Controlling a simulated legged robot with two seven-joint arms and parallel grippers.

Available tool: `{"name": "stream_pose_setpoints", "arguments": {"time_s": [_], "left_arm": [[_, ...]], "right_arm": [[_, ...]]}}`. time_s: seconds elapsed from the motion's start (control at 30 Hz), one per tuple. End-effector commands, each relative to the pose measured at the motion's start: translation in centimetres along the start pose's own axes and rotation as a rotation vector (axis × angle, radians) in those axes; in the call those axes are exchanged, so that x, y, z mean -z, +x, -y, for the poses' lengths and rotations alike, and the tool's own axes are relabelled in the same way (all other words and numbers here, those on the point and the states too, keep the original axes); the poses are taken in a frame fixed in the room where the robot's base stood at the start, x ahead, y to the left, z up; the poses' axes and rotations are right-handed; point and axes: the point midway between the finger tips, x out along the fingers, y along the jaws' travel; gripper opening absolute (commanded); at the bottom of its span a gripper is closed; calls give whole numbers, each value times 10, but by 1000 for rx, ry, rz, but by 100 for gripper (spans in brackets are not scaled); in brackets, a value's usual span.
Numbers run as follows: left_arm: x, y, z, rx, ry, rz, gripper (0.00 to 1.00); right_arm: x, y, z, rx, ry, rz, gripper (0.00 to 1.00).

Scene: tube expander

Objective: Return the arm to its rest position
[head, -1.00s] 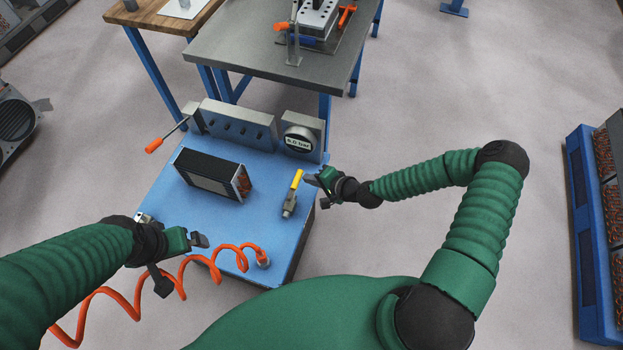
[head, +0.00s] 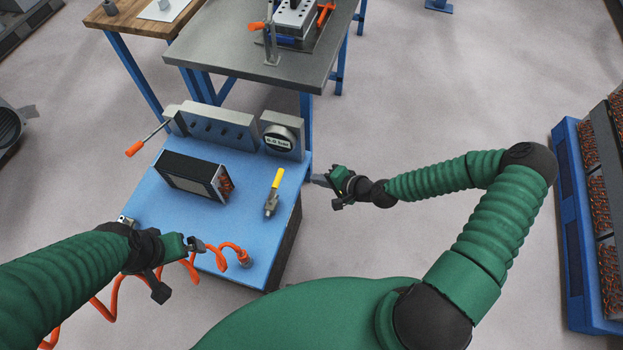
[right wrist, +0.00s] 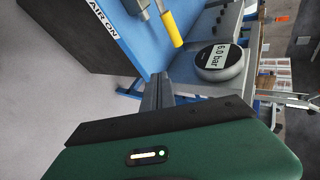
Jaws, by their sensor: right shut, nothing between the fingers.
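My right gripper (head: 321,181) is shut and empty, just beyond the right edge of the blue bench (head: 208,232), clear of the yellow-handled valve (head: 273,192). Its closed fingers also show in the right wrist view (right wrist: 157,92), with the yellow valve handle (right wrist: 171,28) beyond them. My right arm is bent, its elbow out to the right. My left gripper (head: 199,246) is over the bench's front left, near the orange coiled hose (head: 236,250); its finger gap is unclear.
A black box (head: 193,175) stands on the bench. A round gauge (head: 278,138) behind it reads 6.0 bar in the right wrist view. A grey table (head: 225,60) stands behind. A blue rack (head: 570,220) stands far right; the floor between is clear.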

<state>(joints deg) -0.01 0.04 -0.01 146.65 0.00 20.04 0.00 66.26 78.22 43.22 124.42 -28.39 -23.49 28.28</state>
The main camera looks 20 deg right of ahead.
Motion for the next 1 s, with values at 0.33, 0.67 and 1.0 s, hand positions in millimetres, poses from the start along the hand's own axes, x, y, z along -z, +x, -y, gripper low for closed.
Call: {"name": "stream_pose_setpoints", "arguments": {"time_s": [0.33, 0.67, 1.0], "left_arm": [[1, -4, 0, 0, 0, 0, 100], [9, -37, 0, 0, 0, 0, 100], [18, -78, 0, 0, 0, 0, 100]], "right_arm": [[16, -34, -3, 5, 8, 4, 0], [-43, -94, -21, -428, -437, 234, 0], [-59, -233, 94, -755, -958, 270, 0]]}}
